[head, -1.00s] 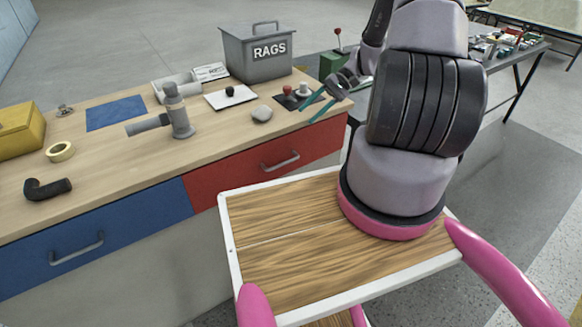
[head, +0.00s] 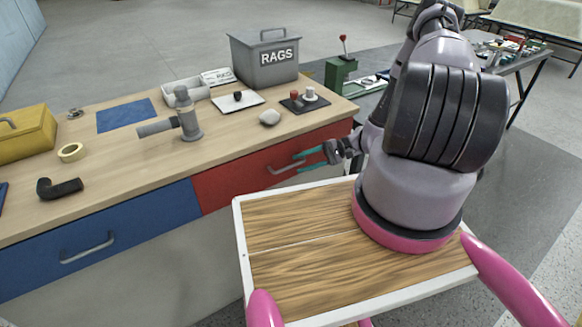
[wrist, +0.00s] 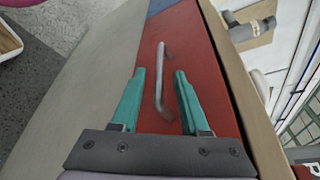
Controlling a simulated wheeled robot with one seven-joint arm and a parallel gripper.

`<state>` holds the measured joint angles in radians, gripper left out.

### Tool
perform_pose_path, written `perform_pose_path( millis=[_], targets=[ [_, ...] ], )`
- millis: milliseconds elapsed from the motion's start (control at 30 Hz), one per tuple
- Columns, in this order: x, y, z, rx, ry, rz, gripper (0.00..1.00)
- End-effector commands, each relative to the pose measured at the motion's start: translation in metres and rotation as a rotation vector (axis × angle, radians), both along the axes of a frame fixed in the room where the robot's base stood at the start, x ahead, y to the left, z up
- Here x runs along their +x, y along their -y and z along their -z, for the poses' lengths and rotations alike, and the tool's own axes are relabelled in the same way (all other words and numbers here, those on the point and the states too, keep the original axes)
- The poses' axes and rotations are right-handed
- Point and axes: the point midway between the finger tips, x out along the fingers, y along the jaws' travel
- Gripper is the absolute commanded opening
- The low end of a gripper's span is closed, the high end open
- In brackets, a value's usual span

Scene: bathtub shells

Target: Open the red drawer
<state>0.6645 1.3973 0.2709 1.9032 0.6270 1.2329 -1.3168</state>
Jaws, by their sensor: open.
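The red drawer (head: 237,182) is in the front of the workbench, right of the blue drawer, and looks shut. Its grey bar handle (head: 285,168) shows in the head view. In the wrist view the handle (wrist: 160,75) stands out from the red drawer front (wrist: 205,75), ahead of and between my fingers. My gripper (head: 309,160) is open, with teal fingers close to the handle's right end. In the wrist view my gripper (wrist: 157,95) has a finger on each side of the handle's near part. I cannot tell whether either finger touches it.
The blue drawer (head: 130,228) with its own handle is to the left. On the benchtop (head: 225,145) are a grey RAGS bin (head: 264,62), a grey pipe fitting (head: 185,122), a stone (head: 269,118) and a yellow box (head: 25,135). My wood-topped tray is below the red drawer.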

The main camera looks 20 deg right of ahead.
Motion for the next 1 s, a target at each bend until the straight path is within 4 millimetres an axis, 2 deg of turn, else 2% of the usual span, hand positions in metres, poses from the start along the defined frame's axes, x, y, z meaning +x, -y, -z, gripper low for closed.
perform_pose_path(
  millis=[100, 233, 400, 633, 667, 700, 767, 1000],
  targets=[
    [-0.001, -0.021, 0.005, 0.001, -0.001, -0.003, 0.45],
    [0.000, -0.035, 0.008, -0.001, 0.000, -0.002, 0.45],
    [0.000, -0.042, 0.009, -0.001, 0.000, 0.000, 0.45],
    [0.000, -0.043, 0.010, -0.001, 0.001, 0.000, 0.45],
    [0.000, -0.043, 0.010, -0.001, 0.001, 0.000, 0.37],
    [0.000, -0.043, 0.010, -0.001, 0.001, 0.000, 0.22],
    [0.000, -0.043, 0.010, -0.001, 0.001, 0.000, 0.00],
    [0.000, -0.042, 0.009, -0.001, 0.001, 0.000, 0.00]
  ],
)
